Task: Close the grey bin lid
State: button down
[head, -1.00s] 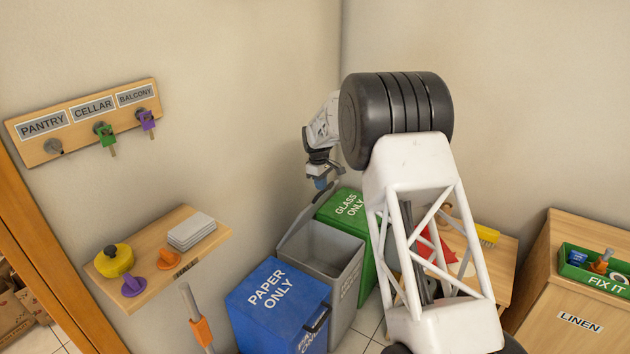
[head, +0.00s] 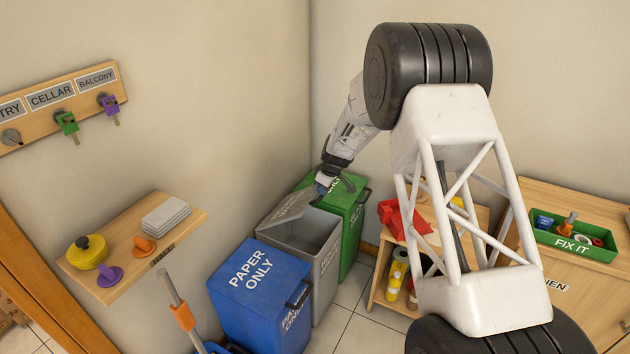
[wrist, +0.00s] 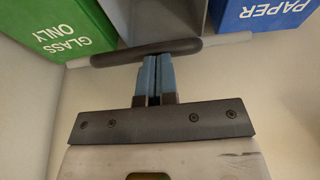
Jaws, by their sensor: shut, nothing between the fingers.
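The grey bin (head: 325,262) stands between the blue paper bin and the green glass bin. Its lid (head: 292,207) is open, tilted up on the wall side, and the inside of the bin shows. My gripper (head: 322,186) is at the lid's raised edge, by its dark handle (head: 349,183). In the wrist view the blue fingers (wrist: 154,62) are shut and empty, with their tips at the middle of the dark handle bar (wrist: 145,52). I cannot tell whether they touch it.
The blue bin (head: 257,290) and green bin (head: 352,215) flank the grey bin closely. A wall shelf (head: 125,238) is at left. A low wooden shelf unit (head: 395,290) and a cabinet (head: 580,290) stand at right. Walls are close behind the bins.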

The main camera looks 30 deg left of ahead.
jog(key=d+f+y, duration=0.1)
jog(key=d+f, duration=0.4)
jog(key=f, duration=0.6)
jog(key=d+f, duration=0.5)
jog(key=f, duration=0.6)
jog(key=shift+f+y, duration=0.2)
jog(key=shift+y, duration=0.2)
jog(key=shift+s+f, duration=0.1)
jog(key=d+r, duration=0.9)
jog(key=r, duration=0.1)
